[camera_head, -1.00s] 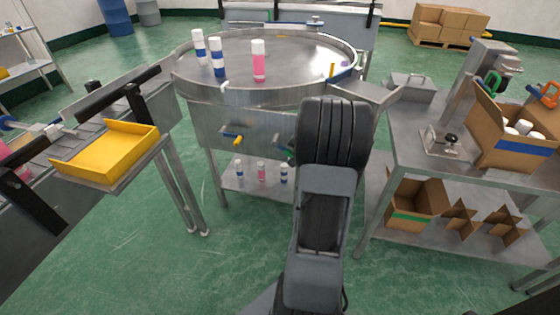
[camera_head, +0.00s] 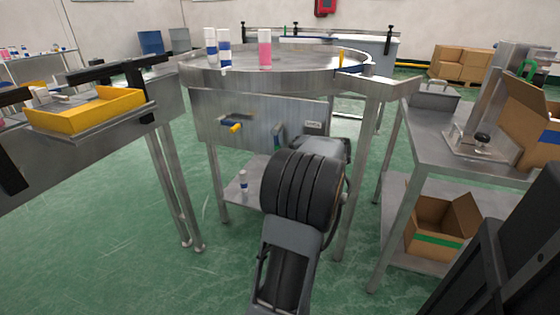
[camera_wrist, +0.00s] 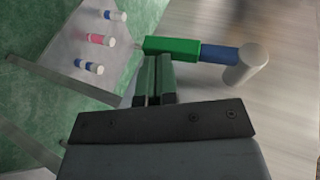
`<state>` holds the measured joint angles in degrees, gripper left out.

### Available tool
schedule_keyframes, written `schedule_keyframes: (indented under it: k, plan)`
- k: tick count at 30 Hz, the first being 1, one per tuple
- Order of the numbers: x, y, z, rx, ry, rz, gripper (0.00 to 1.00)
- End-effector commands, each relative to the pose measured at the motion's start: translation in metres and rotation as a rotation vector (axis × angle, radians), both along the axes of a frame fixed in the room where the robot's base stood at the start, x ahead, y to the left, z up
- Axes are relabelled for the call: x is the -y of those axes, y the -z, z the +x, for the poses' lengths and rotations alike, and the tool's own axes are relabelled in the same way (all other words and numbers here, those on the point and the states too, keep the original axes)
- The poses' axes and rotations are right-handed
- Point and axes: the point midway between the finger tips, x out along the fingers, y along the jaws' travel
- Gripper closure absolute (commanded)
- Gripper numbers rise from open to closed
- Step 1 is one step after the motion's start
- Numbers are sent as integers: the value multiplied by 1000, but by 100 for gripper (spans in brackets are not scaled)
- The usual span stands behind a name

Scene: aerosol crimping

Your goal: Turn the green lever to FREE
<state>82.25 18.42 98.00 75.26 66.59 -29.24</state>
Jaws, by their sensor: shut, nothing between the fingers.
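The green lever (camera_wrist: 172,46) shows in the wrist view as a green grip joined by a blue sleeve to a pale round hub (camera_wrist: 246,64). In the head view, the lever (camera_head: 278,134) is a small greenish shape on the front panel under the round table, just beyond my arm. My gripper (camera_wrist: 155,60) is shut and empty. Its fingertips are right at the green grip, near its free end; I cannot tell whether they touch it. In the head view my wrist hides the fingers. A small label plate (camera_head: 313,127) is right of the lever; its text is unreadable.
A yellow-tipped lever (camera_head: 234,127) is on the same panel to the left. Bottles stand on the round table (camera_head: 300,78) and on the lower shelf (camera_wrist: 66,45). A yellow tray (camera_head: 90,108) is at left, a steel bench (camera_head: 425,125) at right.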

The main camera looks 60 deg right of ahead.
Motion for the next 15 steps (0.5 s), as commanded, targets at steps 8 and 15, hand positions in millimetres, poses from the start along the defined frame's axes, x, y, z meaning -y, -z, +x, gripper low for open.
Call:
schedule_keyframes:
  k: [8, 15]
  plan:
    - [1, 5, 4, -2, 7, 1, 100]
    - [1, 6, 6, -3, 9, 1, 100]
